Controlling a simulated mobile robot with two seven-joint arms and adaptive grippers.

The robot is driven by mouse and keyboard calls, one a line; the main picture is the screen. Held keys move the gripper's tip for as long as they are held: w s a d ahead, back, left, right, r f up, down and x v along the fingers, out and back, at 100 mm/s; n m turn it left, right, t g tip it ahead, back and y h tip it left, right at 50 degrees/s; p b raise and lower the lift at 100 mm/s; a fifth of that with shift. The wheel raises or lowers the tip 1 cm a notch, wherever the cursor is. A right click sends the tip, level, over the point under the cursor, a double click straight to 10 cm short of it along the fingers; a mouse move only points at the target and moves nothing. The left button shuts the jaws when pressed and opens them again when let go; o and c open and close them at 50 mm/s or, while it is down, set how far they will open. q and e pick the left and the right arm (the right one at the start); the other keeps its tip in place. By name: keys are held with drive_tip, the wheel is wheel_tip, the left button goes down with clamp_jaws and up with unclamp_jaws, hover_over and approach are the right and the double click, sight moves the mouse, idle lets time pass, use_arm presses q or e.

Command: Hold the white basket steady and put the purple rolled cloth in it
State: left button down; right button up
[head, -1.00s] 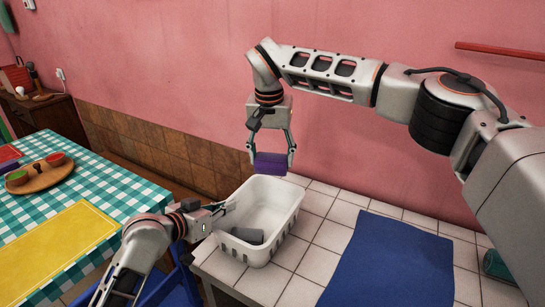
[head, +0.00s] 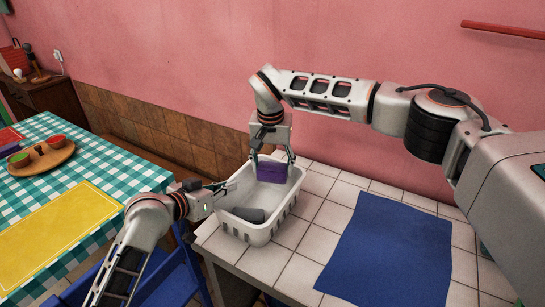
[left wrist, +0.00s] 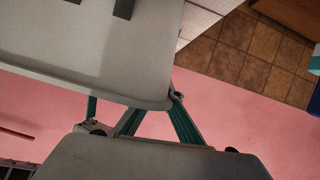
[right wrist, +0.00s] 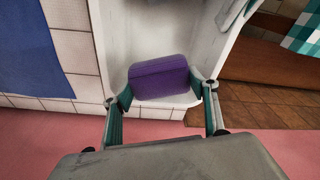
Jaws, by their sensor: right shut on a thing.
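The white basket (head: 262,232) stands on the white tiled counter, with a grey object (head: 248,214) inside its near end. My right gripper (head: 272,163) is shut on the purple rolled cloth (head: 271,173) and holds it at the far end of the basket, around rim level. In the right wrist view the cloth (right wrist: 159,78) sits between both fingertips, over the basket's opening. My left gripper (head: 222,190) is at the basket's left rim. In the left wrist view the basket wall (left wrist: 90,50) hides part of its fingers, so its grip is unclear.
A blue cloth (head: 385,240) lies flat on the counter right of the basket. A checkered table (head: 100,150) at the left bears a yellow mat (head: 60,225) and a round wooden tray (head: 42,163). The pink wall is close behind the basket.

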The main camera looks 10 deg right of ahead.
drive_tip(key=shift+f, duration=3.3)
drive_tip(key=o, duration=1.2)
drive_tip(key=r, duration=0.4)
drive_tip(key=s+r, duration=0.1)
drive_tip(key=r, duration=0.7)
drive_tip(key=shift+s+a, duration=0.3)
drive_tip(key=shift+s, duration=0.1)
use_arm(q)
drive_tip(key=c, duration=2.2)
unclamp_jaws()
use_arm(e)
drive_tip(key=shift+f, duration=0.1)
